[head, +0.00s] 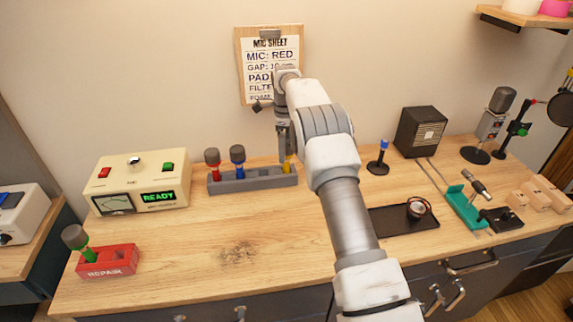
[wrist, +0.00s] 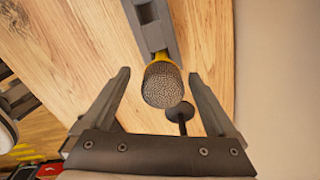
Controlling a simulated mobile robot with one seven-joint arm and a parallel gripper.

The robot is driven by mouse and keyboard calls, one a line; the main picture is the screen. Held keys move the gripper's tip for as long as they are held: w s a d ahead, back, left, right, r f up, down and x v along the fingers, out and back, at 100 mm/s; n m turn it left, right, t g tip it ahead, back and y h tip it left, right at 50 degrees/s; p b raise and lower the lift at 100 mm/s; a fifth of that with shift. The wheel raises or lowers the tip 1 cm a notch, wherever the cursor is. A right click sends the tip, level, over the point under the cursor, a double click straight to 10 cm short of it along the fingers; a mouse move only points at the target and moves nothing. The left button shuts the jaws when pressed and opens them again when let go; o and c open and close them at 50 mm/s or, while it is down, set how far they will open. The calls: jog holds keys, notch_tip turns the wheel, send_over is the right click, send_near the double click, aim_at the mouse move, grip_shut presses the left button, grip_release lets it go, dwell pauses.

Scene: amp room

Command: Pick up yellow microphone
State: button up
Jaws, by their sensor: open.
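The yellow microphone stands in the right end of a grey rack (head: 250,182). In the head view only its yellow handle (head: 288,165) shows; my gripper and arm hide its top. In the wrist view its round grey mesh head (wrist: 163,87) points at the camera, with a bit of yellow behind it. My gripper (wrist: 158,85) is open above it, one finger on each side of the mesh head, with gaps on both sides. In the head view my gripper (head: 284,150) is at the rack's right end.
A red microphone (head: 213,163) and a blue microphone (head: 238,162) stand at the rack's left. A READY box (head: 137,182) is farther left, and a red REPAIR block (head: 107,261) is in front. A small blue-topped stand (head: 380,160) is right of my arm. The front middle of the table is clear.

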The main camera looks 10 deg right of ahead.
aim_at(287, 162)
jog(key=shift+w+d+f+p, duration=0.1)
jog(key=shift+f+p, duration=0.2)
jog(key=shift+f, duration=1.3)
jog(key=shift+d+f+p, duration=0.1)
jog(key=shift+f+p, duration=0.15)
jog(key=shift+f, duration=1.3)
jog(key=shift+r, duration=0.1)
grip_shut()
